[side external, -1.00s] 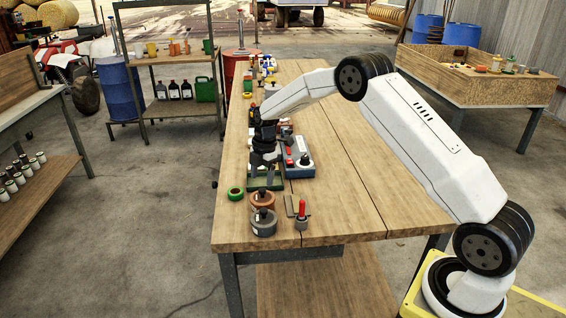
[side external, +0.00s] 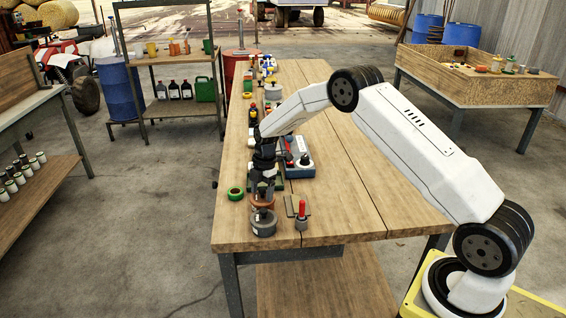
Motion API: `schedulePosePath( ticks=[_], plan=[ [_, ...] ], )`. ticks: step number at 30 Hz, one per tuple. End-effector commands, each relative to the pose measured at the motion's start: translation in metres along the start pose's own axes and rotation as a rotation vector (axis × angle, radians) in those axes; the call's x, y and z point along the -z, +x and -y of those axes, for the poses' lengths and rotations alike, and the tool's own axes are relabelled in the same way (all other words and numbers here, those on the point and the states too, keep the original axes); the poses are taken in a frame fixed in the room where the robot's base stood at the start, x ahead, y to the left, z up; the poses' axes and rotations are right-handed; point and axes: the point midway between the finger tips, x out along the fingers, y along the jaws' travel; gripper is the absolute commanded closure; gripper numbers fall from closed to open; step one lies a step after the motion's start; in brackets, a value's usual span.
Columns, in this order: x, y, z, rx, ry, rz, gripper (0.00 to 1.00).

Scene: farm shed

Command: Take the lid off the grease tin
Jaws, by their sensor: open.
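Two round tins stand near the front left of the workbench. One is a grey tin (side external: 263,228) with a dark top, nearest the front edge. Just behind it is a reddish-brown tin (side external: 254,205), now partly hidden by my gripper. I cannot tell from the picture which one is the grease tin, and no label is readable. My gripper (side external: 263,203) is open and points down over the tins, with its fingers at the brown tin and just behind the grey tin's top. I cannot tell whether the fingers touch either one.
A red-handled tool in a grey holder (side external: 301,217) stands right of the tins. A green tape ring (side external: 236,193) lies to the left. Behind my gripper are a grey-and-blue device (side external: 301,165) and several small items. The bench (side external: 345,195) is clear to the right.

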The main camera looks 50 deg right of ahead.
Motion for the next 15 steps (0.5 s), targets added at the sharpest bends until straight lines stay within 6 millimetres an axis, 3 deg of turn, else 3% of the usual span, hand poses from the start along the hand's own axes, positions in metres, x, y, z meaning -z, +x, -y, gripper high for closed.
schedulePosePath(
  ticks=[2,6,9,15],
  plan=[
    [0.0,-0.0002,0.0,0.0,0.0,0.0,0.29],
    [-0.0001,-0.0003,0.0,0.0,0.0,0.0,0.73],
    [-0.0001,-0.0003,0.0,0.0,0.0,0.0,1.0],
    [-0.0001,-0.0004,-0.0001,0.0,0.0,0.0,1.0]
  ],
)
